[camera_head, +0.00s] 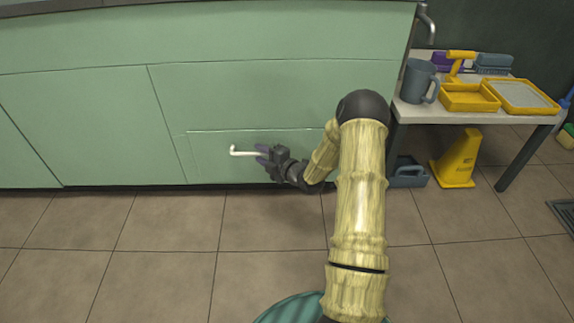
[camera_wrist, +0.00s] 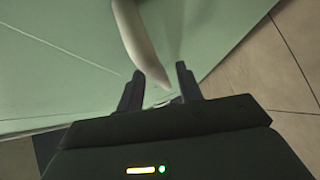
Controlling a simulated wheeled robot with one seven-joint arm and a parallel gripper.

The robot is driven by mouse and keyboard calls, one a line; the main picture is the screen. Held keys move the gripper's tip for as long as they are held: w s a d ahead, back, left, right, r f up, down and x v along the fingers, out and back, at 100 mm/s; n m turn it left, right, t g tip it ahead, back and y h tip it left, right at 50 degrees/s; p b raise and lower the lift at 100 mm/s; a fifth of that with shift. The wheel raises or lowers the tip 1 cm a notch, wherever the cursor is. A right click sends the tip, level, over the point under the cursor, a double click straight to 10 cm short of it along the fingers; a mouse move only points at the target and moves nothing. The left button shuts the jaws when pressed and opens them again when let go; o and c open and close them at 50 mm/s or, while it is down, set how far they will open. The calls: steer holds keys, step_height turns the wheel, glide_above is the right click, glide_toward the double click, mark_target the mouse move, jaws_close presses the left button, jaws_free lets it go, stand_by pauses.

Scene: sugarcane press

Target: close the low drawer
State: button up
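The low drawer (camera_head: 212,143) is a pale green panel at the bottom of the green cabinet in the head view. It looks close to flush; I cannot tell whether a small gap remains. Its pale bar handle (camera_head: 243,153) shows at the left of my gripper (camera_head: 264,157), which is low in front of the drawer front. In the wrist view, the fingers of my gripper (camera_wrist: 159,88) are spread apart. The handle (camera_wrist: 138,38) comes down from the top, its lower end between or just beyond the fingertips. I cannot tell whether they touch it.
A white side table (camera_head: 425,112) on the right holds a grey mug (camera_head: 419,81) and yellow trays (camera_head: 469,97). Under it are a yellow floor sign (camera_head: 457,160) and a blue-grey bin (camera_head: 408,174). The tiled floor (camera_head: 170,235) before the cabinet is clear.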

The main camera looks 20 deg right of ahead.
steer(key=p+v, duration=0.6)
steer(key=v, duration=0.9)
steer(key=shift+s+p, duration=0.2)
steer(key=shift+p, duration=0.2)
steer(key=shift+d, duration=0.1)
